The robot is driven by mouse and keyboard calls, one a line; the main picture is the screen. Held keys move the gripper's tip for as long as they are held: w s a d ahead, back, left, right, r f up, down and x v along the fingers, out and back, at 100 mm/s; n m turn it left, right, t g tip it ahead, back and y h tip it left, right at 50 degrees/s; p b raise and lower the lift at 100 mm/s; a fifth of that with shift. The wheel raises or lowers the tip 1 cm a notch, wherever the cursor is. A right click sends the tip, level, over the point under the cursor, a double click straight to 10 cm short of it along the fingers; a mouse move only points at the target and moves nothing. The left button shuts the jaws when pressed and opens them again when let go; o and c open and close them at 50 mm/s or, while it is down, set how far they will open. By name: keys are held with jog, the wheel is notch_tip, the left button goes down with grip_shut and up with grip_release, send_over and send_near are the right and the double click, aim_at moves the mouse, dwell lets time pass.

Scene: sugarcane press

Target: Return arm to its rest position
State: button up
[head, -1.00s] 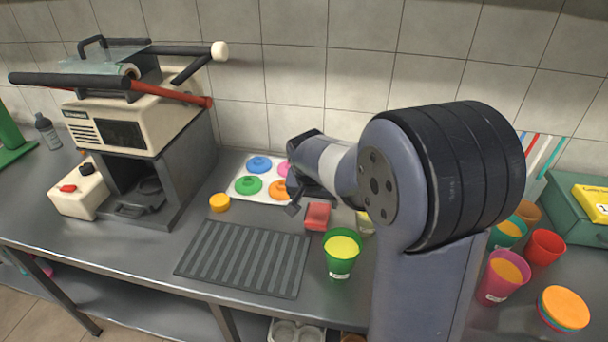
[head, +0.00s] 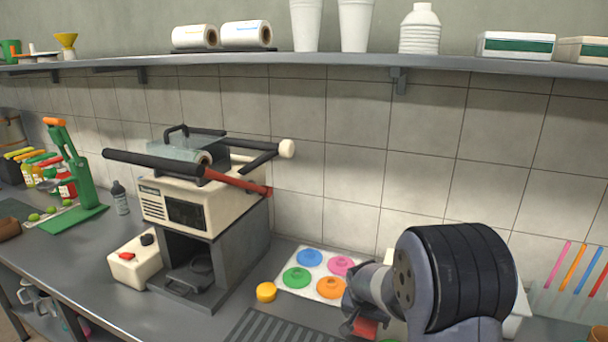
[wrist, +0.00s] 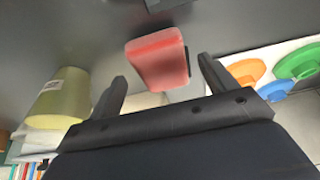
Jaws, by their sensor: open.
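My gripper (head: 358,312) is at the lower right of the head view, beside the white board of coloured lids (head: 290,288). In the wrist view my gripper (wrist: 162,68) has its two dark fingers spread apart with nothing held between them. A red block (wrist: 158,60) shows beyond the gap between the fingers, apart from them. In the head view the red block (head: 365,328) is partly hidden by my gripper. My arm's large black and grey joint fills the lower right of the head view.
A cream sealing machine (head: 200,205) with long black handles stands left of the board. A yellow lid (head: 266,292) and a ridged dark mat (head: 270,328) lie nearby. A shelf (head: 330,63) runs overhead. A yellowish cup (wrist: 60,98) is left in the wrist view.

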jog(key=shift+r, duration=0.45)
